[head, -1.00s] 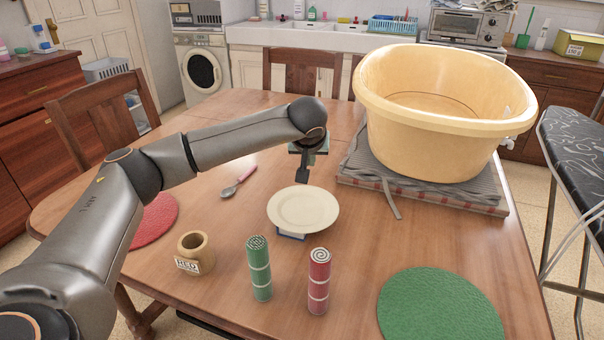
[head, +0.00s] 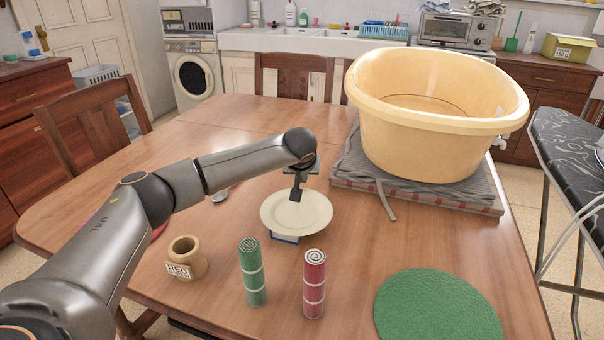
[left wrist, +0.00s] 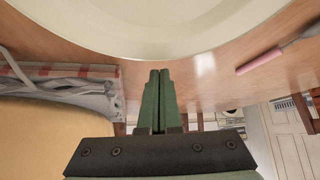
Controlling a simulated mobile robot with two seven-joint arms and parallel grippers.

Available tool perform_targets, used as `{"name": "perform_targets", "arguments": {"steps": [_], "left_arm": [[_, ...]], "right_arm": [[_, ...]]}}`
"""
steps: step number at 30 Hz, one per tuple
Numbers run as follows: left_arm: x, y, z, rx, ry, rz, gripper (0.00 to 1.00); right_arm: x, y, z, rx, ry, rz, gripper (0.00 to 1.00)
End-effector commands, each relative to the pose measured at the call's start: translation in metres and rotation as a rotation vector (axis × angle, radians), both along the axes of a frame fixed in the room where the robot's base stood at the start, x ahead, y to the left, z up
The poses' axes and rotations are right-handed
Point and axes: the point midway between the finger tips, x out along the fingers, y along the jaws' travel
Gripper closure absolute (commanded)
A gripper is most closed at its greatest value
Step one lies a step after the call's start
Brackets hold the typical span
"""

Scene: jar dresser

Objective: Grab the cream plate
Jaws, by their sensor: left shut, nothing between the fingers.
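My left gripper (head: 297,194) hangs at the plate's far edge, pointing down. It is shut with nothing in it. In the left wrist view the plate (left wrist: 170,25) fills the top, and the shut green fingers (left wrist: 159,75) point toward its rim. I cannot tell if the fingertips touch the plate. My right gripper is not in view.
A wooden cup (head: 187,256) is to the left, a green mat (head: 437,306) to the right. A large yellow tub (head: 435,120) stands behind right.

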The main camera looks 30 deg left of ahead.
Motion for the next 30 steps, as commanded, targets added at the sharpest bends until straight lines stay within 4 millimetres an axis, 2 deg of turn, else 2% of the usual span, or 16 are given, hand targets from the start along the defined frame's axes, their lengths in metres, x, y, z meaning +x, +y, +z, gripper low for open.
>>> {"name": "perform_targets", "arguments": {"steps": [9,30], "left_arm": [[-0.018,-0.010,0.000,0.001,0.000,0.001,1.00],[-0.019,-0.011,0.001,0.000,0.001,0.001,1.00]], "right_arm": [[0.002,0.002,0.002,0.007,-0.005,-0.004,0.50],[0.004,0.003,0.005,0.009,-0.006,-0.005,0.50]]}}
